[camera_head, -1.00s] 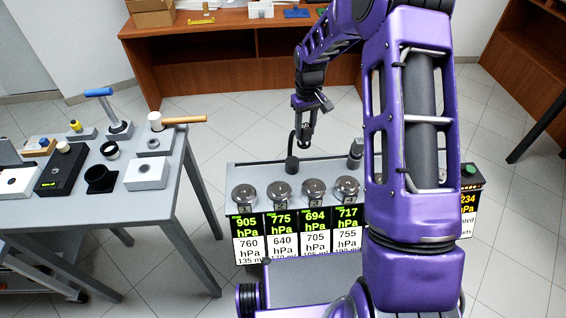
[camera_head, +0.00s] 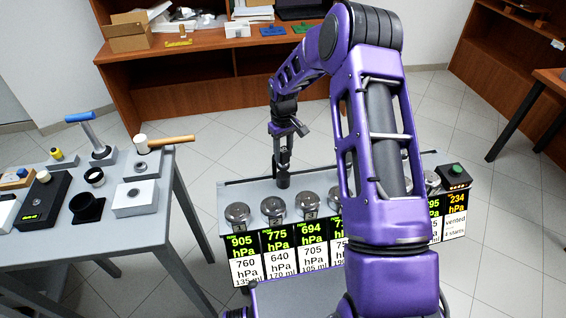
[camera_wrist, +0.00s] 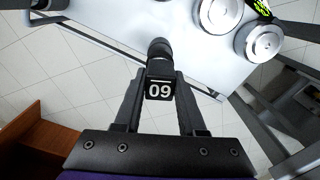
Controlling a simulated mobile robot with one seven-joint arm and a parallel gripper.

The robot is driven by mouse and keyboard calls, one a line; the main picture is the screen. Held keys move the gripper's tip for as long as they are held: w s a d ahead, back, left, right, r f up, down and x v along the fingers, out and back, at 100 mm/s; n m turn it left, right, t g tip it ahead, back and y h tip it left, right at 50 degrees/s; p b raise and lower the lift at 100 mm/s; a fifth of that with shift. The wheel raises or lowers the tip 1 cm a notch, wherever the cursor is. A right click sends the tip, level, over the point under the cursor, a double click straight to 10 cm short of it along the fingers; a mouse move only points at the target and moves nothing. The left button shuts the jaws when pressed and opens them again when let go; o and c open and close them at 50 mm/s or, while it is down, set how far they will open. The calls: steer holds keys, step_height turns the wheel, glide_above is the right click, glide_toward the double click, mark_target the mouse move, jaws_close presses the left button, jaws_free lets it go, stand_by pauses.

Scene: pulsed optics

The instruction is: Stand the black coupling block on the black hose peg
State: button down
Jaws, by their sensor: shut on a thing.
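My gripper (camera_head: 284,160) points down over the grey top of the gauge bench (camera_head: 243,187). In the wrist view its two fingers are shut on a black coupling block (camera_wrist: 160,86), which bears a white "09" label. A dark round piece (camera_wrist: 160,48) shows just past the block's far end; it looks like the black hose peg. In the head view a short black cylinder (camera_head: 283,181) stands on the bench right below the gripper. I cannot tell whether block and peg touch, as they overlap in both views.
Several silver domes (camera_head: 272,209) line the bench front above pressure displays (camera_head: 278,243). A grey table (camera_head: 120,232) with tools and blocks is at left. A wooden desk (camera_head: 205,92) is behind.

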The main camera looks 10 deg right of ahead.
steer(key=shift+f, duration=1.8)
steer(key=shift+f, duration=0.1)
steer(key=shift+f+b, duration=0.15)
steer(key=shift+b, duration=0.25)
steer(key=shift+c, duration=2.4)
jaws_free()
step_height(320, 180, up, 12)
steer(key=shift+r+p, duration=0.25)
steer(key=shift+p, duration=0.7)
step_height(320, 180, up, 12)
steer(key=p, duration=0.8)
glide_above(283, 161)
steer(key=w, duration=0.2)
steer(key=shift+d, duration=0.25)
